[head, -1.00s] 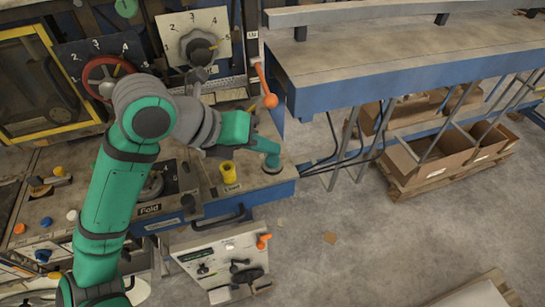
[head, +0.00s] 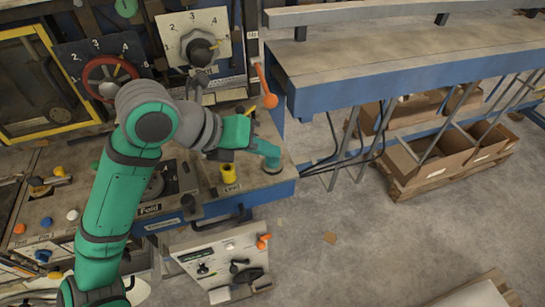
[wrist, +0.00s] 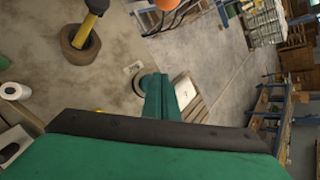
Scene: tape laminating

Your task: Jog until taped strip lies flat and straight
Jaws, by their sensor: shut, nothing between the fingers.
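My gripper (head: 268,152) is shut and empty. Its teal fingers slope down to the right over the front right corner of the machine's worktop. Their tips are at a round teal button (head: 273,166), partly covered by them; I cannot tell whether they touch or press it. In the wrist view the fingers (wrist: 160,98) lie over that round button (wrist: 139,87), with a small label (wrist: 133,68) beside it. A yellow button (head: 229,174) stands to its left above another label. I cannot make out the taped strip in either view.
In the wrist view a yellow lever rises from a brown round base (wrist: 80,45). A long blue-edged bench (head: 400,72) is at the right. Floor at the lower right is mostly clear.

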